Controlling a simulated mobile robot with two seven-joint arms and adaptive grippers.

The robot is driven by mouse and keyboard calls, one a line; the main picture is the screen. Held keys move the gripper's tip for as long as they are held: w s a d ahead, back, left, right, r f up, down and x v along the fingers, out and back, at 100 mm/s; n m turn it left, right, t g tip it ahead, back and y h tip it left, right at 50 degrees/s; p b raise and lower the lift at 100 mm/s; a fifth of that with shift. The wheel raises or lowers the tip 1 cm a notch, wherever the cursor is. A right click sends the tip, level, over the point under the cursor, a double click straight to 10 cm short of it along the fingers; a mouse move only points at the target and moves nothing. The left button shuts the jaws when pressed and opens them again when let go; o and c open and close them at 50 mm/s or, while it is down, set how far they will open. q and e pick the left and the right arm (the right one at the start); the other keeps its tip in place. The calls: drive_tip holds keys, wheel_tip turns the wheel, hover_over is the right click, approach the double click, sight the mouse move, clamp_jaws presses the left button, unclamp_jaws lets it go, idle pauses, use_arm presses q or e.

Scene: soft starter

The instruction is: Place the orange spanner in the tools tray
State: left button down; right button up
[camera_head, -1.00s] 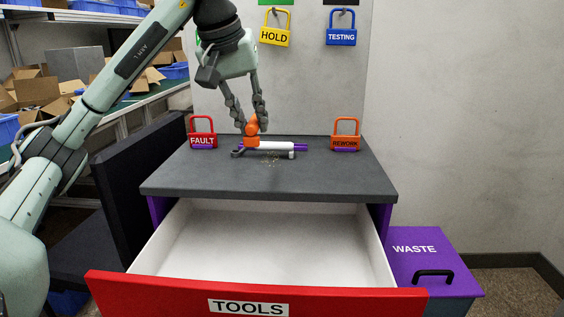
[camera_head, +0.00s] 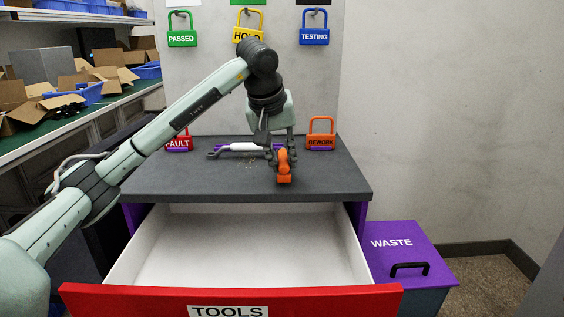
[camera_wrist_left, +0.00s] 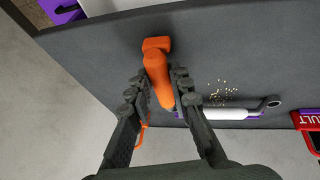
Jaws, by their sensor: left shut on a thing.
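The orange spanner (camera_head: 284,166) is in my left gripper (camera_head: 282,148), over the front right part of the dark grey bench top. In the left wrist view the fingers (camera_wrist_left: 158,82) are shut around the spanner's body (camera_wrist_left: 158,68), and its blocky orange end sticks out beyond the fingertips. I cannot tell how far it is above the bench top. The tools tray (camera_head: 232,243) is a white open drawer below the bench, with a red front labelled TOOLS. Its visible floor is bare. My right gripper is not in view.
A white and purple tool (camera_head: 243,147) lies on the bench (camera_head: 180,182) behind the spanner. A red FAULT padlock (camera_head: 179,144) and an orange REWORK padlock (camera_head: 320,143) stand at the back. A purple WASTE bin (camera_head: 400,238) stands right of the drawer.

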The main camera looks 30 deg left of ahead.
use_arm(q)
drive_tip(key=shift+f, duration=0.55)
drive_tip(key=shift+f, duration=0.15)
drive_tip(key=c, duration=1.4)
unclamp_jaws()
